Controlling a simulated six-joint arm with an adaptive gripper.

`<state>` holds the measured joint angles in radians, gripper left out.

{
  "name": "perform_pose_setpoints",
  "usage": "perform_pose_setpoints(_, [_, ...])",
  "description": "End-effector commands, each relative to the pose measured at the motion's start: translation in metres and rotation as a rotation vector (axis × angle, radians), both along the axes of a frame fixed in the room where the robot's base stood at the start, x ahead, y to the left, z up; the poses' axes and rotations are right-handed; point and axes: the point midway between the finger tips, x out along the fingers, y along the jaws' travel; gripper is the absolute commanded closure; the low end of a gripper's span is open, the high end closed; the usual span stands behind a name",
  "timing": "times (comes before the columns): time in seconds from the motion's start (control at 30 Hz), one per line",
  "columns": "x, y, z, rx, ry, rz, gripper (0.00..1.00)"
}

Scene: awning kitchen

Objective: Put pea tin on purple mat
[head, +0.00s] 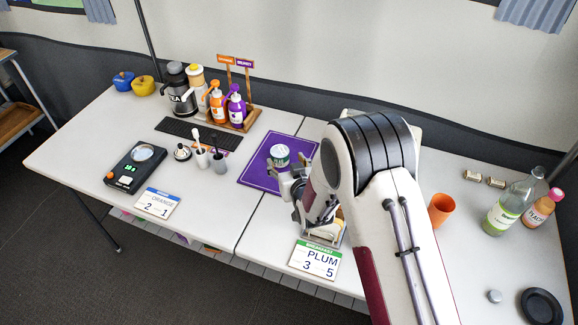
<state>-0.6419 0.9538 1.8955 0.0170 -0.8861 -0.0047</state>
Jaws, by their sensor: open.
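The pea tin (280,156), a small white can with a green band, appears upright on the purple mat (258,179). I take it for the pea tin, as its label is too small to read. My gripper (281,173) is open at the near side of the tin, its fingertips close to it. I cannot tell whether they touch it. My arm hides the right part of the mat.
A scale (134,168), cups (219,160) and a bottle rack (238,121) stand left of the mat. An orange cup (440,209) and a glass bottle (510,206) stand right of my arm.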

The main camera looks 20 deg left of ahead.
Motion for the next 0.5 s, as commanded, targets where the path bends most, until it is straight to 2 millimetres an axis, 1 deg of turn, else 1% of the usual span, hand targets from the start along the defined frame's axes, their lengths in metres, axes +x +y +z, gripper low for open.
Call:
perform_pose_setpoints(0.23, [-0.015,-0.011,0.008,0.0,0.0,0.0,0.42])
perform_pose_setpoints(0.5, [-0.021,-0.015,0.01,-0.001,0.001,0.0,0.42])
